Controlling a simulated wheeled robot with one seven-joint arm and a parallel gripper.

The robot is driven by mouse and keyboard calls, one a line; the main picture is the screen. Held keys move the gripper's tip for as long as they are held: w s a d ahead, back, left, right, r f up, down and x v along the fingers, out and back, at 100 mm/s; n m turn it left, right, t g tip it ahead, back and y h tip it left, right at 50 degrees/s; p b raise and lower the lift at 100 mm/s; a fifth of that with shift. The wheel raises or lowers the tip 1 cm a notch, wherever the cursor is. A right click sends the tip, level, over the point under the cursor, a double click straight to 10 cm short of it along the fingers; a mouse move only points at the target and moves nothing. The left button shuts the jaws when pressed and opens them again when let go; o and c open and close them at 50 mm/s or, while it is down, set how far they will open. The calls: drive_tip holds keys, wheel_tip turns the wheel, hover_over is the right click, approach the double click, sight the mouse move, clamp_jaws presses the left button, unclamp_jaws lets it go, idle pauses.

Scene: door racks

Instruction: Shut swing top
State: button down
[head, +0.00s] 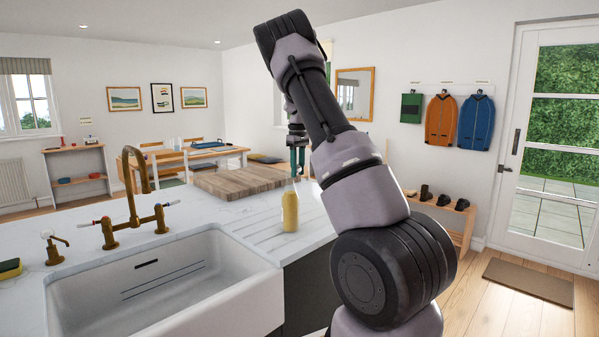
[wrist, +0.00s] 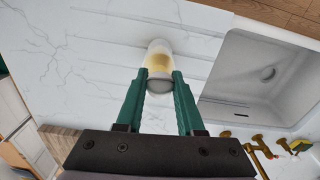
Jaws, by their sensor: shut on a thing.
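A clear bottle with pale yellow contents (head: 290,212) stands upright on the white worktop, right of the sink. The yellow contents (wrist: 158,60) show just beyond the fingertips. The fingers partly hide the closure, and I cannot tell how its wire or stopper sits.
A white sink (head: 165,285) with a brass tap (head: 140,190) lies left of the bottle. A wooden board (head: 238,180) lies behind it. The worktop's edge is close on the bottle's right. The grooved drainer around the bottle is otherwise clear.

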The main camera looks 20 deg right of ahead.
drive_tip(key=g, duration=0.1)
drive_tip(key=w+g+h, duration=0.1)
drive_tip(key=g, duration=0.1)
drive_tip(key=a+g+h, duration=0.1)
drive_tip(key=g, duration=0.1)
drive_tip(key=shift+w, duration=0.35)
idle(0.5)
drive_tip(key=c, duration=0.5)
unclamp_jaws()
drive_tip(key=shift+r, duration=0.1)
drive_tip(key=shift+d, duration=0.1)
